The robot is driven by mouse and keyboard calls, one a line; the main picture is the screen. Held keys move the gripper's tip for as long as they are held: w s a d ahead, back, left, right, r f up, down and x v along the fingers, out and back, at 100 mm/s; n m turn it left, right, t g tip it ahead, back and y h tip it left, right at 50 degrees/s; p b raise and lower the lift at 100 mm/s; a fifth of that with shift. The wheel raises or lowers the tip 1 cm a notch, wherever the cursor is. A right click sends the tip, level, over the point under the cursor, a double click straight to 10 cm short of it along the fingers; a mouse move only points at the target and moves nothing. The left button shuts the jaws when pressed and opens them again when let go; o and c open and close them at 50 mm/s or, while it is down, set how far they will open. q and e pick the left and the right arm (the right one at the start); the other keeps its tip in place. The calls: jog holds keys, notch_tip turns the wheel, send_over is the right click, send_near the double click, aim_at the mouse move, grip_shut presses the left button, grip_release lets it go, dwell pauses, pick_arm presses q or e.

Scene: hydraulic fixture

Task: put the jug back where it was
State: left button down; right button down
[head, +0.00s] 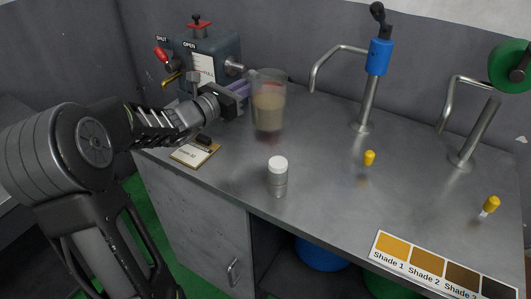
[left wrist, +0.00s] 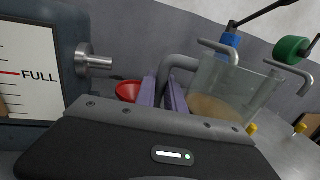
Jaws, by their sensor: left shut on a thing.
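The clear jug (head: 268,107) holds tan liquid and looks upright, beside the grey tank's spout at the back left. In the left wrist view the jug (left wrist: 232,92) is right of the fingers, with its grey handle (left wrist: 167,75) between them. My left gripper (head: 243,90) is shut on the jug's handle, reaching in from the left. A faint reddish patch shows on the bench below the jug; I cannot tell whether the jug touches the bench. My right gripper is not in view.
The grey tank (head: 208,58) has a red-knobbed lever and a spout (left wrist: 95,62). A red round dish (left wrist: 128,91) shows near the spout. A white-capped vial (head: 278,176) stands in front of the jug. Bent taps (head: 369,99), small yellow-topped items and a shade chart (head: 427,263) lie right.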

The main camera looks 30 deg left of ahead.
pick_arm(q)
notch_tip(320, 180, down, 6)
dwell(0.6)
jog(key=shift+f, duration=0.1)
jog(key=shift+f, duration=1.9)
jog(key=shift+b, duration=0.3)
jog(key=shift+f, duration=0.2)
jog(key=c, duration=1.4)
grip_release()
jog(key=shift+c, duration=0.2)
jog(key=shift+r, duration=0.15)
